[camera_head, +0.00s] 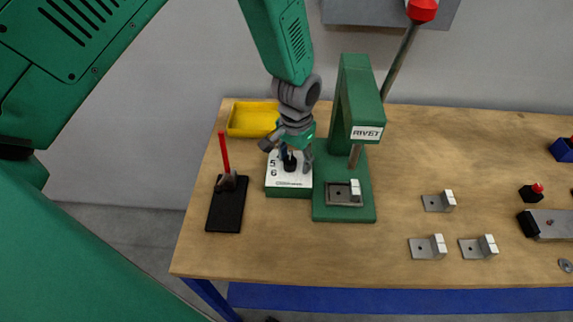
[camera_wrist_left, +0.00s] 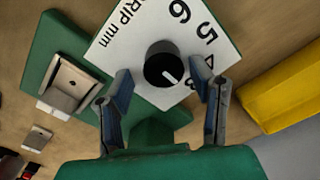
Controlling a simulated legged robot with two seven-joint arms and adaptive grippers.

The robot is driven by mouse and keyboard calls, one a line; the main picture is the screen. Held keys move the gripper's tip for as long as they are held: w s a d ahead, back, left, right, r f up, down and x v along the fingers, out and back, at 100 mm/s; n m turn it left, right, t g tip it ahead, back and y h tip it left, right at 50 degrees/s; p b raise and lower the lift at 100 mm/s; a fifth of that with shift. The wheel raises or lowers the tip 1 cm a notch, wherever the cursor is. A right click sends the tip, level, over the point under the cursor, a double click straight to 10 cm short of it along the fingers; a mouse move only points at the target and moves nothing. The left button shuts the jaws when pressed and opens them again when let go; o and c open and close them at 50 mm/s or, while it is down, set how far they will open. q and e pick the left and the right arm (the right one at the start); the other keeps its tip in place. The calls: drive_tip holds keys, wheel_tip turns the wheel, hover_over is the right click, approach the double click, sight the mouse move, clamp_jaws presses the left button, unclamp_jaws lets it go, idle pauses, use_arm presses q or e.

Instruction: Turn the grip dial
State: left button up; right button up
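The grip dial is a black round knob (camera_head: 290,164) on a white-faced green block (camera_head: 289,190) marked 5 and 6. In the left wrist view the knob (camera_wrist_left: 160,64) shows a white pointer line towards the lower right, and the face (camera_wrist_left: 135,40) reads "GRIP mm" with numbers around the knob. My left gripper (camera_head: 292,152) is above the block, pointing down. In the left wrist view its fingers (camera_wrist_left: 162,84) are apart, one on each side of the knob, with gaps visible. Some face numbers are partly hidden by a finger. My right gripper is not in view.
The green rivet press (camera_head: 362,100), with a red-knobbed lever, stands right of the block and holds a metal bracket (camera_head: 344,194). A yellow tray (camera_head: 252,119) is behind. A black pad (camera_head: 226,208) with a red-handled tool is at left. Several brackets (camera_head: 428,247) lie right.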

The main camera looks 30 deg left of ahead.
use_arm(q)
drive_tip(key=shift+w+f, duration=0.1)
drive_tip(key=shift+w, duration=0.05)
drive_tip(key=shift+s+r, duration=0.3)
drive_tip(key=shift+r, duration=0.1)
drive_tip(key=r, duration=0.7)
drive_tip(key=shift+w+a+r, duration=0.15)
drive_tip(key=shift+w+a, duration=0.15)
drive_tip(key=shift+a, duration=0.05)
wheel_tip(320, 180, up, 3)
drive_tip(key=d, duration=0.1)
drive_tip(key=m+g+h+b, duration=0.1)
drive_tip(key=m+h+b, duration=0.3)
drive_tip(key=m+b, duration=1.25)
approach(293, 157)
drive_tip(key=d+f+m, duration=0.1)
drive_tip(key=f, duration=0.2)
drive_tip(key=s+d+f+m+p, duration=0.1)
drive_tip(key=f, duration=0.2)
drive_tip(key=s+d+f+m+p, duration=0.1)
drive_tip(key=f, duration=0.2)
drive_tip(key=shift+s+f+m, duration=0.1)
drive_tip(key=shift+f+m, duration=0.25)
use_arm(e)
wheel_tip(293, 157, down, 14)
